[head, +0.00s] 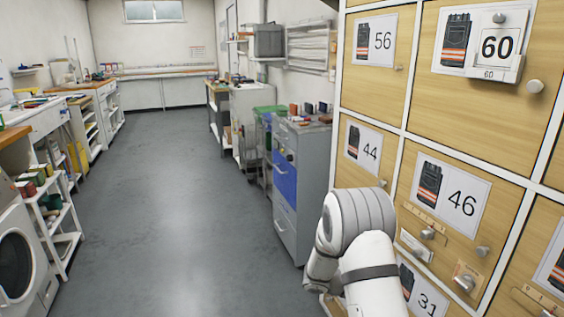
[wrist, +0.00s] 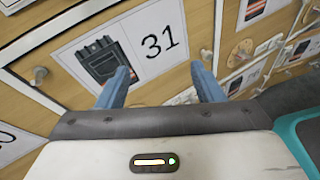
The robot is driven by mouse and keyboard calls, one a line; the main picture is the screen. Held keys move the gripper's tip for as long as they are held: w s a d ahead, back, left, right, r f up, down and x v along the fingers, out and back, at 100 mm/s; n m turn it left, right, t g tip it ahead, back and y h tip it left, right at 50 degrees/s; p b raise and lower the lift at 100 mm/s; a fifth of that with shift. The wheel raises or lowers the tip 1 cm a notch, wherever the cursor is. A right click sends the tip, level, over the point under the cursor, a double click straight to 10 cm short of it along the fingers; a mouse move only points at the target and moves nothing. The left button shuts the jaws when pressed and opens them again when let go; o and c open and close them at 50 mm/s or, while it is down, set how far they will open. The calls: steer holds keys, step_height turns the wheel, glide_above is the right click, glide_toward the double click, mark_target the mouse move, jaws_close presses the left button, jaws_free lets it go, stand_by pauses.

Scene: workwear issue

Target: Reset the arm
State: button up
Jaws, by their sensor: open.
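My gripper (wrist: 161,86) shows in the wrist view with its two blue fingers apart and nothing between them. It faces the locker front near the door labelled 31 (wrist: 162,62), whose card shows a dark garment picture. I cannot tell how far the fingertips are from the door. In the head view my white arm (head: 362,245) is folded low at the right, in front of the lockers, and the gripper itself is hidden. The 31 card (head: 428,296) shows there partly, beside the arm.
Wooden lockers with round knobs fill the right, including doors 46 (head: 462,205), 44 (head: 369,152), 56 (head: 382,40) and 60 (head: 497,45). A grey drawer cabinet (head: 307,170) stands just beyond the arm. A washing machine (head: 15,260) and shelves line the left. The middle floor (head: 170,200) is clear.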

steer(key=s+a+r+m+t+y+p, duration=0.1)
steer(key=s+a+r+m+y+p, duration=0.3)
steer(key=s+r, duration=0.4)
steer(key=s+a+r+m+t+y+p, duration=0.1)
steer(key=s+a+r+m+y+p, duration=0.4)
steer(key=r, duration=0.9)
steer(key=s+a+r+m+t+y+p, duration=0.1)
steer(key=s+a+r+m+y+p, duration=0.4)
steer(key=s+r, duration=0.7)
steer(key=shift+m+p, duration=0.8)
steer(key=shift+p, duration=0.35)
